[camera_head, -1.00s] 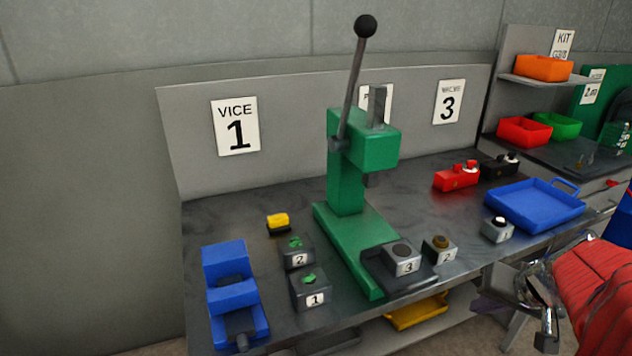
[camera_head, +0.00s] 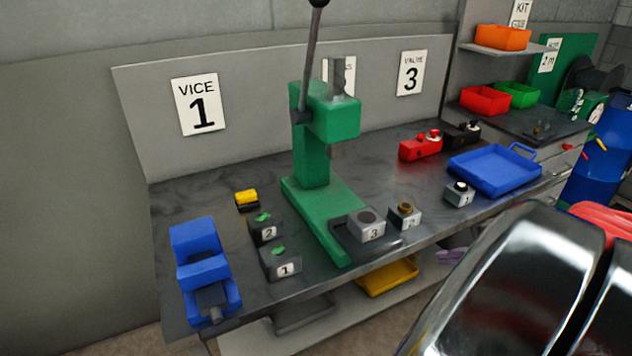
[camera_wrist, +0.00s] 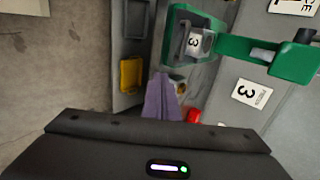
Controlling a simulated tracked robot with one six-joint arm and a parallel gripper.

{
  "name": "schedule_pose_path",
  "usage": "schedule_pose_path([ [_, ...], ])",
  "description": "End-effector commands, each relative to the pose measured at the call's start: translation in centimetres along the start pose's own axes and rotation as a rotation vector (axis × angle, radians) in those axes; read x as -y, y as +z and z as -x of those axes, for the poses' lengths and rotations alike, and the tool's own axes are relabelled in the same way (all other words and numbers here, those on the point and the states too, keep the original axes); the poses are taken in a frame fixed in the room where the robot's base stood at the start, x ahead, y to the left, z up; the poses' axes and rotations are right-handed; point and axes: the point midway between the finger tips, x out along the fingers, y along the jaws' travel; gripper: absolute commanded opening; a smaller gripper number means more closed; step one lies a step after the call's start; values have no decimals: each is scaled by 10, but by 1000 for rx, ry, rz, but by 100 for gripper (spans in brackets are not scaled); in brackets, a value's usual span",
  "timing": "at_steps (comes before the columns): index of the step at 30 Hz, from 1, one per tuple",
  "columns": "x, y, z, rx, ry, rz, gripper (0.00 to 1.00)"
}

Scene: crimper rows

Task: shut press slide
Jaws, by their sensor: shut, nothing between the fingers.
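The green press (camera_head: 312,165) stands on the bench with its lever upright. Its dark slide (camera_head: 388,247) is drawn out at the right side of the green base, clear of the ram. A grey block marked 3 (camera_head: 366,226) sits on the slide. The wrist view shows the press (camera_wrist: 228,22) and the block marked 3 (camera_wrist: 195,42) near the top. My gripper (camera_wrist: 160,150) shows as a dark housing across the bottom of the wrist view, apart from the press; it is shut and empty. My shiny dark arm part fills the lower right of the head view.
A blue vice (camera_head: 200,262) and small blocks marked 1 (camera_head: 281,263) and 2 (camera_head: 265,230) stand left of the press. Another block (camera_head: 404,215) is close right of the slide. A blue tray (camera_head: 495,170) lies further right. A yellow bin (camera_head: 387,277) is below.

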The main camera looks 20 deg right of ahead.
Motion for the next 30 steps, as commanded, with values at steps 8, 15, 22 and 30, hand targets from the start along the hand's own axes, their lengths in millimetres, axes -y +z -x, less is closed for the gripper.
schedule_pose_path([
  [8,0,0,-18,4,1,1,0],
  [15,-1,1,-51,3,2,1,0],
  [22,-1,0,-83,3,2,-1,0],
  [30,10,0,-112,0,1,3,0],
])
